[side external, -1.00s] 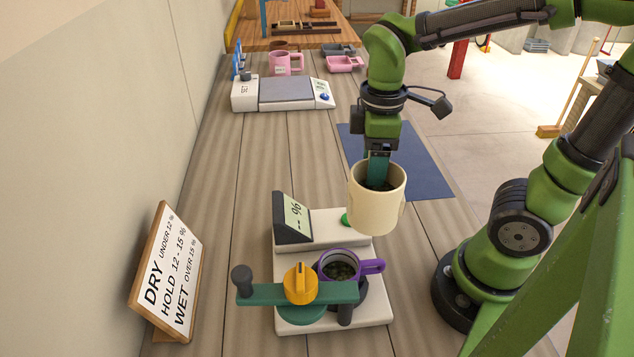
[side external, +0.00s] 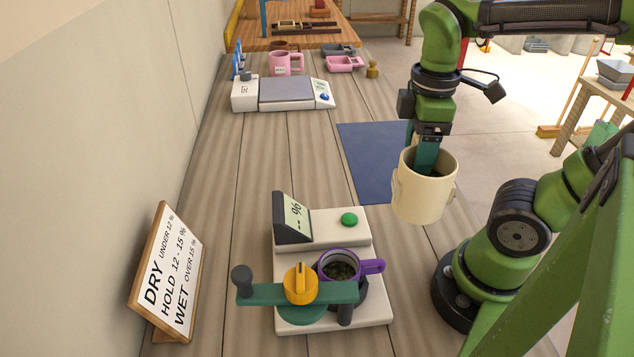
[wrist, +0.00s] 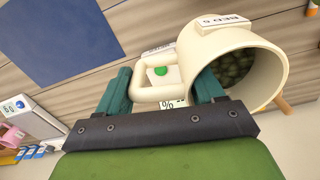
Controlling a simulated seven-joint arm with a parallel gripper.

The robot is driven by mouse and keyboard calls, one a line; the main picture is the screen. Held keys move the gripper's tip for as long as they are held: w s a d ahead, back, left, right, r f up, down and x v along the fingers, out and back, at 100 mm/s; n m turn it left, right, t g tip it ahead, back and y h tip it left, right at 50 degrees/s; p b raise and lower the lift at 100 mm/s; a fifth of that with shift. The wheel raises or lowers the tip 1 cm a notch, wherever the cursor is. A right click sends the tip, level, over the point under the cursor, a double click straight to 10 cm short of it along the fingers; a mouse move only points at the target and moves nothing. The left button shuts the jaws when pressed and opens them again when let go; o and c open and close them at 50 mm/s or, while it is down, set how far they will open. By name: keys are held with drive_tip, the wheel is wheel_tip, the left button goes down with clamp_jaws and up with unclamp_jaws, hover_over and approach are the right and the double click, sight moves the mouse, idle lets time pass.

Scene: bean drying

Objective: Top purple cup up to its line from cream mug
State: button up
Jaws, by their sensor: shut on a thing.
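The cream mug (side external: 420,196) is held up off the table, near upright, right of the moisture meter. In the wrist view the mug (wrist: 215,42) has a "BED 5" label, and beans show inside it. My gripper (side external: 427,155) is shut on the mug; in the wrist view its fingers (wrist: 162,84) lie either side of the handle. The exact contact is hard to see. The purple cup (side external: 365,267) stands on the meter's front part, upright, handle to the right, with dark beans inside. Its line cannot be made out.
The meter (side external: 325,228) has a green button (side external: 349,219), a display reading "-- %" and a teal arm with a yellow knob (side external: 300,284). A sign (side external: 168,272) stands left. A blue mat (side external: 370,165) lies behind. A scale (side external: 285,92) and pink mug (side external: 286,63) are farther back.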

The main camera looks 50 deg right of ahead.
drive_tip(key=w+d+f+m, duration=0.1)
drive_tip(key=d+f+m, duration=0.2)
drive_tip(key=d+m, duration=0.4)
drive_tip(key=d+f+m, duration=0.4)
drive_tip(key=d+m, duration=0.3)
drive_tip(key=d, duration=0.5)
drive_tip(key=shift+w+d+f, duration=0.25)
drive_tip(key=shift+w+d, duration=0.1)
drive_tip(key=shift+w+d+m, duration=0.7)
drive_tip(key=shift+d+m, duration=0.15)
drive_tip(key=shift+m, duration=0.05)
drive_tip(key=shift+d, duration=0.1)
drive_tip(key=shift+f, duration=0.15)
wheel_tip(320, 180, down, 9)
drive_tip(key=shift+f, duration=0.15)
drive_tip(key=shift+f, duration=0.15)
drive_tip(key=o, duration=1.3)
drive_tip(key=shift+c, duration=0.2)
